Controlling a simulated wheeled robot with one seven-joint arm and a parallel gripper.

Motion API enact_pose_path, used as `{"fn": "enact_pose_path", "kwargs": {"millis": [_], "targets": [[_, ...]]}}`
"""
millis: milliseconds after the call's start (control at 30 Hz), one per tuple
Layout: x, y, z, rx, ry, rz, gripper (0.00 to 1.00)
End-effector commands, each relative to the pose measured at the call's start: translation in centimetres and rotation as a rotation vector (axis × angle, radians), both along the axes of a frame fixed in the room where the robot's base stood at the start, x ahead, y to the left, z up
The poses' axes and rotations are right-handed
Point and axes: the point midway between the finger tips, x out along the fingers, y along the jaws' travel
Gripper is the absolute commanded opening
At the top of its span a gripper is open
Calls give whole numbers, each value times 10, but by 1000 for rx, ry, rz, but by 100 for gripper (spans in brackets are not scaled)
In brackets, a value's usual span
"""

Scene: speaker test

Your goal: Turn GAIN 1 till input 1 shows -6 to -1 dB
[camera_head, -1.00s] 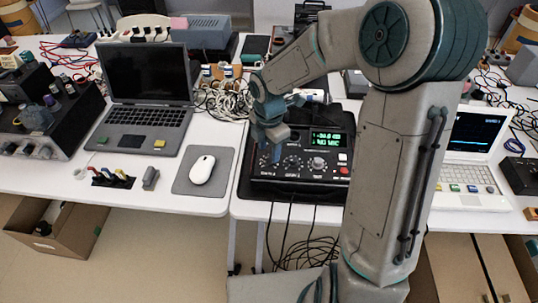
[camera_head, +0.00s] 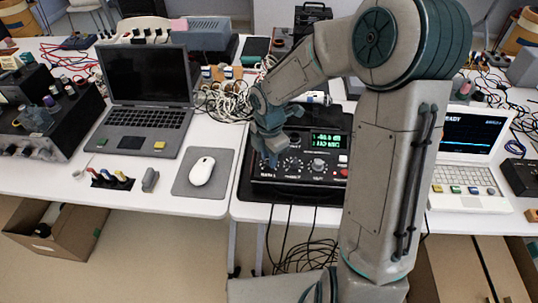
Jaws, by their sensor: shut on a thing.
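A black mixer-like device (camera_head: 264,188) with a row of knobs stands at the table's front edge, mid-picture. Its green display (camera_head: 327,140) shows two lines; a minus value seems to be in the upper one, but I cannot read the digits surely. My gripper (camera_head: 271,160) points down at the left end of the knob row, shut on the leftmost knob, which the fingers mostly hide. I cannot read its label. A middle knob (camera_head: 291,164) and a right knob (camera_head: 318,165) stand free beside it.
A black laptop (camera_head: 148,75) and a white mouse (camera_head: 202,170) on a grey pad (camera_head: 186,189) lie to the left. White cables (camera_head: 225,98) are heaped behind. A white laptop (camera_head: 469,203) stands right, partly behind my arm. Black cables (camera_head: 303,258) hang below the table edge.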

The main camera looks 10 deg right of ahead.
Motion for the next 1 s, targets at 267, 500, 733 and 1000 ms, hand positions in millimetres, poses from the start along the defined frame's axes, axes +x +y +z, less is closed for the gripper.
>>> {"fn": "enact_pose_path", "kwargs": {"millis": [267, 500, 733, 1000], "targets": [[1, 0, 1, 0, -1, -113, 0], [1, 1, 1, 0, -2, -314, 0], [2, 1, 0, 1, -3, -534, 0], [2, 1, 0, 1, -4, -791, 0]]}}
